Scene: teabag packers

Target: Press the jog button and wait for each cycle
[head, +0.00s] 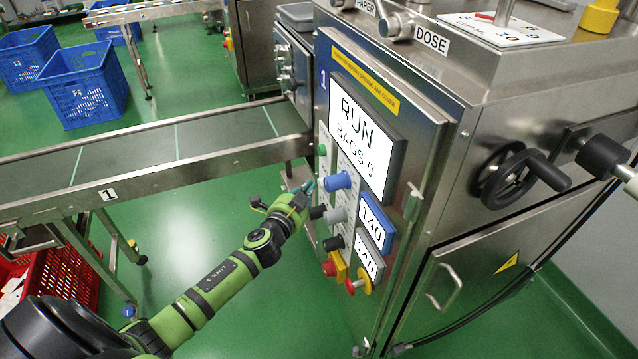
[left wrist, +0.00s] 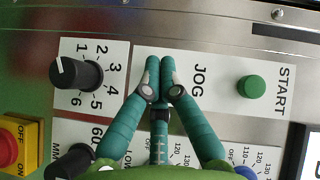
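The machine's control panel (head: 345,150) faces my left arm in the head view. Its screen (head: 362,135) reads RUN and BAGS 0. My left gripper (head: 305,190) is at the panel's left edge, and its fingers point at the panel. In the left wrist view the gripper (left wrist: 160,66) has its two fingertips together, with nothing seen between them. They lie over the panel beside the JOG label (left wrist: 198,78). The jog button itself is hidden behind the fingers, and I cannot tell whether they touch it. My right gripper is not in view.
A green START button (left wrist: 251,87) sits right of JOG, and a black numbered dial (left wrist: 76,74) sits left. A blue knob (head: 337,181) and a red emergency stop (head: 355,286) project from the panel. A conveyor (head: 160,165) runs left of the machine. Blue crates (head: 88,85) stand behind.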

